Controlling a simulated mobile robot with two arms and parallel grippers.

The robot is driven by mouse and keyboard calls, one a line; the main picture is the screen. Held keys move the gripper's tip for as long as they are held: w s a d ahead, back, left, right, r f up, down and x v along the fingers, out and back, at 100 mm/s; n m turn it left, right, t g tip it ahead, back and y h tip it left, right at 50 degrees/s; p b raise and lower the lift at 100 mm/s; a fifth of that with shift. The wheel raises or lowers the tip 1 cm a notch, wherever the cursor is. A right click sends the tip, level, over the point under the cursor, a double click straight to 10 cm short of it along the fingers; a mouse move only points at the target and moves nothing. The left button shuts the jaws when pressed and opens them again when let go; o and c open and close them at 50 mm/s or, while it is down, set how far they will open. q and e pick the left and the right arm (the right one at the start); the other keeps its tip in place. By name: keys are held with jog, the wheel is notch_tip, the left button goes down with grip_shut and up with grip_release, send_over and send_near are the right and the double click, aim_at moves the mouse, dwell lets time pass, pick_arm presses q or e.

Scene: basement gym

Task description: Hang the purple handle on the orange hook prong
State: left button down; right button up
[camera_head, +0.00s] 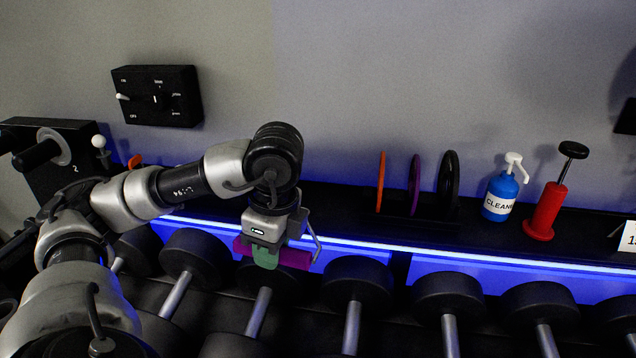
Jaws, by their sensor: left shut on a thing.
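My left gripper (266,257) is in front of the shelf edge, left of the picture's middle, with its fingers pointing down. It is shut on the purple handle (296,258), which lies roughly level and sticks out on both sides of the fingers. A grey metal bracket shows at the handle's right end. My right gripper is not in view.
On the shelf stand orange (380,181), purple (415,184) and black (450,181) discs, a blue cleaner bottle (500,192) and a red pump (546,210). Dumbbells (447,298) line the rack below. A black control box (157,96) is on the wall.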

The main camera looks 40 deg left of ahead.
pick_arm(q)
jog(key=shift+a+r+n, duration=0.15)
jog(key=shift+r+n, duration=0.05)
jog(key=shift+n, duration=0.5)
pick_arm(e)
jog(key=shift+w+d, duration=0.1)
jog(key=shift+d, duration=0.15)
